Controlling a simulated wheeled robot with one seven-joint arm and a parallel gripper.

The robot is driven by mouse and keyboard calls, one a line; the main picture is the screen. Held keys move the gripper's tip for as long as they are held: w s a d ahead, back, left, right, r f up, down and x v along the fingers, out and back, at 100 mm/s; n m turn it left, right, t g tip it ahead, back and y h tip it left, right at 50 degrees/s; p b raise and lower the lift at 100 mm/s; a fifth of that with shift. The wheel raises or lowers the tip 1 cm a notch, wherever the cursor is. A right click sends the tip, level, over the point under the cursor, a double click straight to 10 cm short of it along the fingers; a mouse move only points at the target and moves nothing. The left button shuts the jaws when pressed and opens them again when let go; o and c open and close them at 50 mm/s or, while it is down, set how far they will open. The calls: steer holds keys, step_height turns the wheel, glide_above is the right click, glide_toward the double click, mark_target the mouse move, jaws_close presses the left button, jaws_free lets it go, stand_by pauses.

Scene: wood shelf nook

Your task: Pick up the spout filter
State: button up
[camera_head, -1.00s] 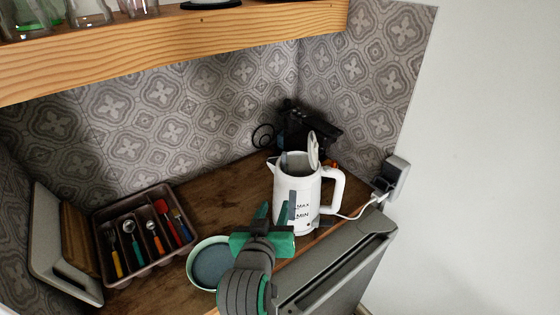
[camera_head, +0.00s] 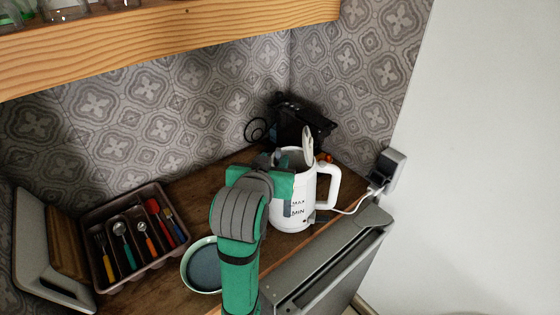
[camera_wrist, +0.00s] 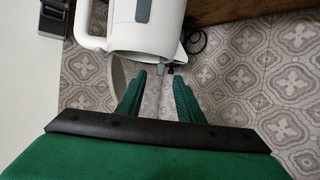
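The white kettle (camera_head: 295,205) stands on the wood counter with its lid raised; it also shows upside down at the top of the wrist view (camera_wrist: 145,38). A small grey piece at the kettle's rim near the spout, which looks like the spout filter (camera_wrist: 166,68), shows in the wrist view. My gripper (camera_wrist: 159,75) is open, its two green fingers apart and pointing at the rim, with the small piece just beyond and between the tips. Nothing is clearly held. In the head view my gripper body hides the spout side and most of the filter.
A green-rimmed bowl (camera_head: 187,270) sits left of my arm. A cutlery tray (camera_head: 104,270) with several utensils is further left. A black appliance (camera_head: 300,118) stands behind the kettle. A wood shelf (camera_head: 170,35) hangs above. A grey panel (camera_head: 330,265) is at the front right.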

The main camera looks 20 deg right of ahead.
mark_target(278, 153)
steer(key=shift+x, duration=2.8)
steer(key=shift+w+r, duration=0.1)
steer(key=shift+r, duration=0.05)
jaws_close()
